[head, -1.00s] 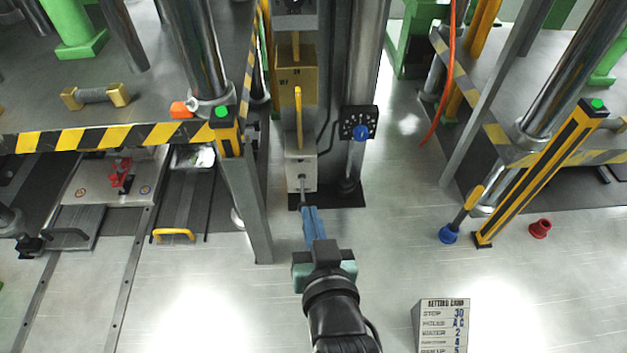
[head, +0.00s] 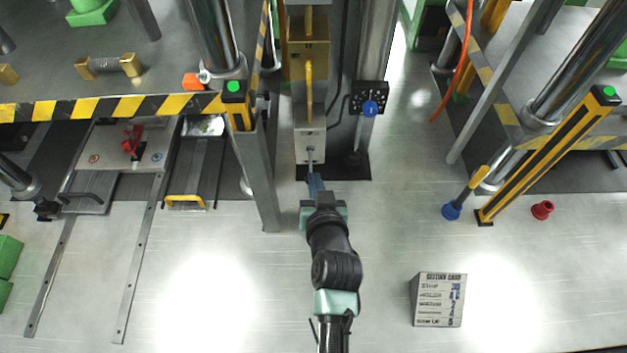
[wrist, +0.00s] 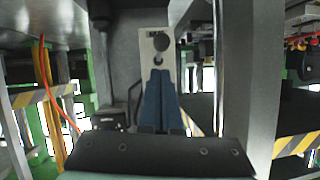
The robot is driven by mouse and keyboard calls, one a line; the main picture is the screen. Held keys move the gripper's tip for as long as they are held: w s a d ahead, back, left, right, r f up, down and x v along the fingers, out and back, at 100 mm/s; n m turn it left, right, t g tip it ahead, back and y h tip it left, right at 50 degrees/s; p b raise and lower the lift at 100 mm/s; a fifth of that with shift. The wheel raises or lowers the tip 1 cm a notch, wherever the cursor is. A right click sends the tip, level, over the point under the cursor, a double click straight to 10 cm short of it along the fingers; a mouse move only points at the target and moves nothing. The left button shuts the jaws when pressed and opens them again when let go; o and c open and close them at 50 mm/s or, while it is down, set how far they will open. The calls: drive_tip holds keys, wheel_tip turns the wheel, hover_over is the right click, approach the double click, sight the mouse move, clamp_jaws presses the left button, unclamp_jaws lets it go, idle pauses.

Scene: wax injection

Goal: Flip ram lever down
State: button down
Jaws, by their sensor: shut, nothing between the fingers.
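The ram lever (head: 310,156) is a thin grey rod on the front of a pale box (head: 309,140) at the foot of the middle column. In the wrist view a dark round knob (wrist: 161,42), seemingly the lever's end, stands out from the pale plate (wrist: 147,40). My gripper (head: 314,175) points at the box from the front, just below the lever in the picture. Its blue fingers are shut together with nothing between them. In the wrist view the fingertips (wrist: 160,72) show just below the knob. I cannot tell whether they touch the lever.
A black dial panel (head: 369,97) with a blue knob is right of the lever. A grey post (head: 262,185) stands close on the left. A settings card block (head: 438,299) is on the floor at right. The floor around my arm is clear.

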drive_tip(key=shift+w+a+f, duration=0.1)
drive_tip(key=shift+w+f, duration=0.15)
drive_tip(key=shift+f, duration=0.35)
drive_tip(key=shift+w+a+f, duration=0.1)
drive_tip(key=shift+w+f, duration=0.1)
drive_tip(key=shift+f, duration=0.35)
